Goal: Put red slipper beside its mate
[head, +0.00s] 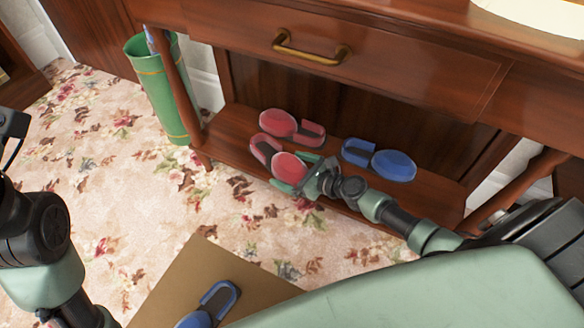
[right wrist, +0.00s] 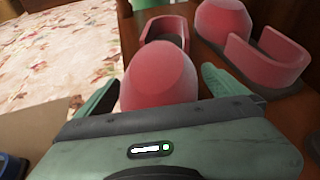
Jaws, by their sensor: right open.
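Two red slippers lie on the low wooden shelf under the table. The rear red slipper (head: 278,123) shows in the right wrist view (right wrist: 222,20) at the upper right. The front red slipper (head: 289,165) lies close beside it, its toe facing the opposite way. My right gripper (head: 298,173) is open at the toe of the front slipper. In the right wrist view (right wrist: 160,92), its fingers stand on either side of that toe (right wrist: 160,72), with no clear grip. My left arm shows at the left edge of the head view, but its gripper is not visible.
A blue slipper (head: 394,165) lies on the shelf (head: 232,122) to the right. Another blue slipper (head: 216,300) is on a brown mat (head: 190,265) on the floral carpet. A green bin (head: 158,95) stands by the table leg. The drawer (head: 360,60) overhangs the shelf.

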